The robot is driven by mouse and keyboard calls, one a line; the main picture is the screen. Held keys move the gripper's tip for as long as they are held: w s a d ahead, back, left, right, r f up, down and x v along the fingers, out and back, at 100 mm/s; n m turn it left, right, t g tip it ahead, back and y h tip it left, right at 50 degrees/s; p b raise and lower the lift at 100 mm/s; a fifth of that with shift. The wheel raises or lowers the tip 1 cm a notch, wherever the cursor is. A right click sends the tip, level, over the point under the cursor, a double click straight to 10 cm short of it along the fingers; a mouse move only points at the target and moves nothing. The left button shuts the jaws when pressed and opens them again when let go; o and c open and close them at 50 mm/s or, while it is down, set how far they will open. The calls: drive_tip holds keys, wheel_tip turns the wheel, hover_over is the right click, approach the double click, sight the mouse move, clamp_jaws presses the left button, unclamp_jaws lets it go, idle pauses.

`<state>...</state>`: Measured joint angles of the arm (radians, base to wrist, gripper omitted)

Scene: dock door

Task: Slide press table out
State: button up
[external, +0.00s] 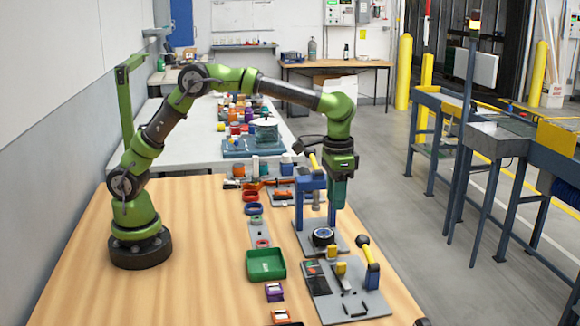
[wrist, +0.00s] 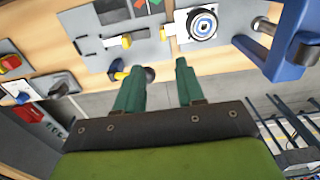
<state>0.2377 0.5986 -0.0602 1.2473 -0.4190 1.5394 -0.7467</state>
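The blue press (external: 312,185) stands on a grey base at the right side of the wooden table. Its press table (wrist: 180,31) is a pale plate carrying a round dark-ringed disc (external: 323,236). A small yellow knob (external: 333,241) sits at the plate's edge; it also shows in the wrist view (wrist: 163,33). The blue frame is partly seen at the right of the wrist view (wrist: 294,38). My gripper (external: 338,203) points down beside the press, above the table's right edge. In the wrist view its two green fingers (wrist: 158,66) are apart with nothing between them, short of the plate.
A grey board (external: 345,300) with a yellow-handled lever (external: 370,258) lies in front of the press. A green tray (external: 265,265) and several small parts are to its left. The wooden table's left part is clear. A conveyor (external: 500,140) stands across the floor.

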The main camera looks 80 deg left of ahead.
wheel_tip(320, 180, up, 2)
drive_tip(key=shift+r, duration=0.15)
idle(0.3)
drive_tip(key=s+a+r+m+t+y, duration=0.1)
drive_tip(key=s+a+r+m+t, duration=0.1)
drive_tip(key=s+a, duration=0.6)
drive_tip(key=s+a+r+m+t+y, duration=0.1)
drive_tip(key=s+a+t, duration=0.4)
drive_tip(key=s, duration=1.2)
drive_tip(key=a+r+m, duration=0.1)
drive_tip(key=a+r, duration=0.1)
drive_tip(key=a, duration=0.2)
drive_tip(key=shift+r, duration=0.15)
